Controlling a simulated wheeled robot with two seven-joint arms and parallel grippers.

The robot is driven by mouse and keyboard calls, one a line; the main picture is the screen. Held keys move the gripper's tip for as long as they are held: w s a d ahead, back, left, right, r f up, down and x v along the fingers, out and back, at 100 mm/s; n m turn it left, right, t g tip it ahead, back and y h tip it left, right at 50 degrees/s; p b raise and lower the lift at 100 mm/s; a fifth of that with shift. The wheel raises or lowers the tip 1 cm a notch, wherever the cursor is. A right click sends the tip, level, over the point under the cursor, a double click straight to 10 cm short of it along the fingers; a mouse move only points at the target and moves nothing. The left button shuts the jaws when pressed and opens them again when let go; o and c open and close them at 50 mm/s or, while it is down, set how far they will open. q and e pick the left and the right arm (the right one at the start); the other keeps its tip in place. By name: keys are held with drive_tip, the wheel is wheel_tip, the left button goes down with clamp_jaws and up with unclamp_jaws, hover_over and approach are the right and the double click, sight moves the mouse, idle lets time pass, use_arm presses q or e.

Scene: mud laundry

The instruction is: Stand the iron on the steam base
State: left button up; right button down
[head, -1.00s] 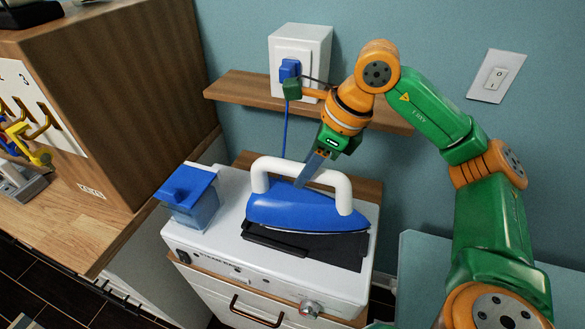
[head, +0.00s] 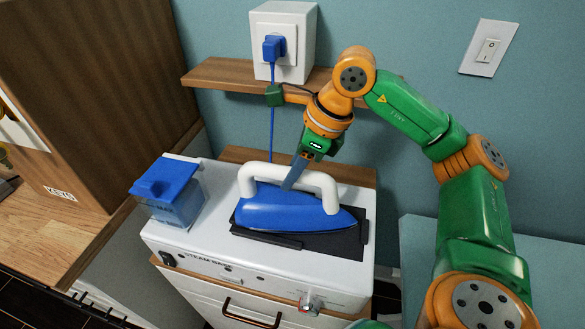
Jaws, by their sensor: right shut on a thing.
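The iron (head: 290,209) has a blue body and a white handle. It is on or just over the dark rest pad (head: 345,240) on top of the white steam base (head: 215,240); I cannot tell whether it touches. My right gripper (head: 292,184) is shut on the iron's white handle, reaching down from above and behind. The iron's body lies roughly level, its tip to the right. The fingertips are partly hidden by the handle. My left gripper is not in view.
A blue-lidded water tank (head: 168,190) stands at the left of the base. Behind, a wooden shelf (head: 215,78) holds a white socket box (head: 293,28) with a blue plug (head: 273,47) and hanging cord. A wooden cabinet (head: 90,90) stands at the left. A pale blue surface lies at the right.

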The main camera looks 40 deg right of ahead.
drive_tip(key=shift+r, duration=0.1)
drive_tip(key=c, duration=0.7)
unclamp_jaws()
drive_tip(key=shift+s, duration=0.1)
drive_tip(key=shift+o, duration=1)
drive_tip(key=shift+s+a+r, duration=0.1)
drive_tip(key=shift+s+a, duration=0.05)
drive_tip(key=v, duration=0.7)
wheel_tip(320, 180, up, 7)
drive_tip(key=p, duration=0.7)
